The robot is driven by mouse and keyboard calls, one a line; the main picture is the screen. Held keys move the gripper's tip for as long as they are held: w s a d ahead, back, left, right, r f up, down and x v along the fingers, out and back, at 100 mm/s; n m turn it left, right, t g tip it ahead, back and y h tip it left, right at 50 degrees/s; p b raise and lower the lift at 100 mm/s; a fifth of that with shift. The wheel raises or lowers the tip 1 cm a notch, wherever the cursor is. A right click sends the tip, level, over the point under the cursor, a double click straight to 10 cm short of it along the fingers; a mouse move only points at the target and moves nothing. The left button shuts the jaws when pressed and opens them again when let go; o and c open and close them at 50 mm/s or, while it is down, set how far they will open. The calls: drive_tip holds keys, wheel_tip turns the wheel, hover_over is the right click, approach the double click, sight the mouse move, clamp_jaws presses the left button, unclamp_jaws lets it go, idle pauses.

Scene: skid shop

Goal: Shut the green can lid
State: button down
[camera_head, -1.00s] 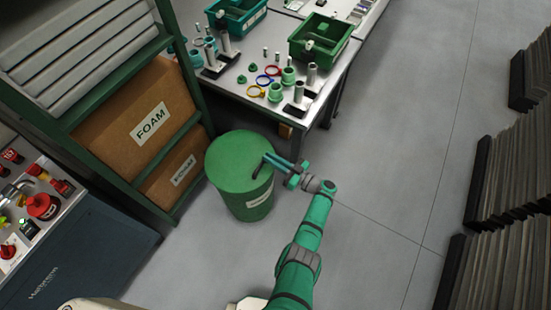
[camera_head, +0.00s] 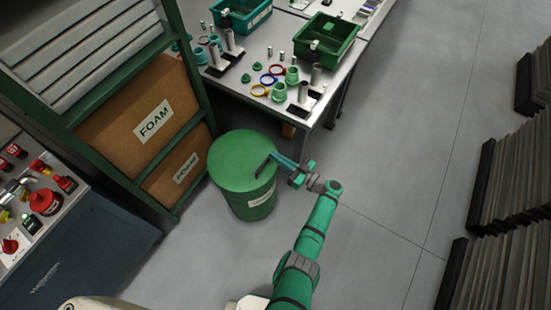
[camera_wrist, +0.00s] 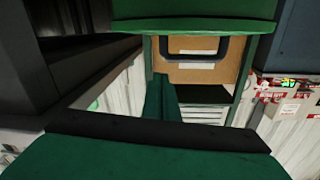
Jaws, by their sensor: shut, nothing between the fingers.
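The green can (camera_head: 251,204) stands on the floor in the head view, below the workbench corner. Its round green lid (camera_head: 236,158) covers the top and looks nearly flat; whether it is fully seated I cannot tell. A dark handle (camera_head: 262,167) is at the lid's right side. My gripper (camera_head: 272,154) is shut and empty, its fingertips at the lid's right edge beside the handle; contact is unclear. In the wrist view, a dark handle (camera_wrist: 194,61) hangs below a green surface (camera_wrist: 195,27), with my gripper (camera_wrist: 160,77) just below it.
A green shelf with a brown foam box (camera_head: 150,100) stands left of the can. A workbench (camera_head: 255,48) with bins and small parts stands behind it. A control panel (camera_head: 35,200) is at lower left. Stacked sheets (camera_head: 510,190) line the right; the floor between is clear.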

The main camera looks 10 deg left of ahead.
drive_tip(key=shift+w+d+r, duration=0.1)
drive_tip(key=shift+w+r, duration=0.1)
drive_tip(key=shift+r, duration=0.85)
drive_tip(key=s+d+f, duration=0.3)
drive_tip(key=d+f, duration=0.2)
drive_tip(key=d, duration=0.2)
drive_tip(key=shift+s+d, duration=0.15)
drive_tip(key=shift+d, duration=0.25)
drive_tip(key=shift+s+f, duration=0.1)
